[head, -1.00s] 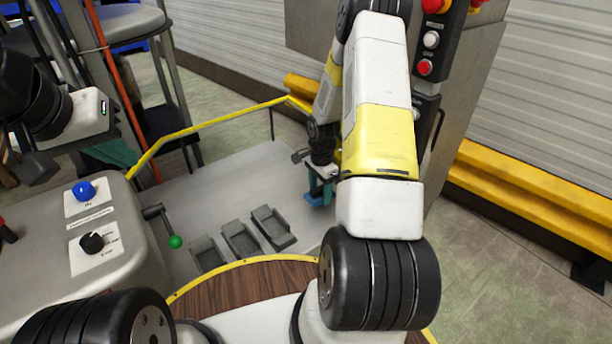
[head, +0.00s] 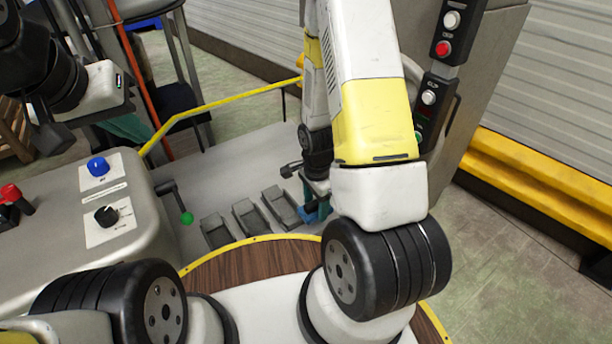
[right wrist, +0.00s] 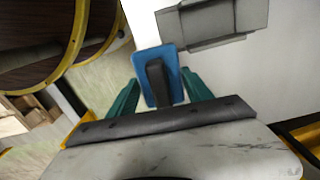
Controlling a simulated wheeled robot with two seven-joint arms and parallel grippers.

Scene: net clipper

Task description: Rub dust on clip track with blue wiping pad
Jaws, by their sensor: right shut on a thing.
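In the head view my right gripper (head: 315,188) is low over the grey platform, partly hidden by its own arm. It is shut on the blue wiping pad (head: 308,216), just right of the rightmost grey channel-shaped piece (head: 281,207). In the right wrist view, the green fingers of this gripper (right wrist: 157,88) flank the dark handle of the blue pad (right wrist: 172,62). A grey channel piece (right wrist: 212,22) lies beyond the pad, close to its edge. I cannot tell which piece is the clip track, and dust is not discernible. My left gripper (head: 90,133) is at the far left; its opening is unclear.
Two more grey channel pieces (head: 250,217) stand in the row. A green-tipped lever (head: 186,218) and a console with a blue knob (head: 97,166) are left. A yellow rail (head: 220,102) runs behind. A button post (head: 436,90) rises at right.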

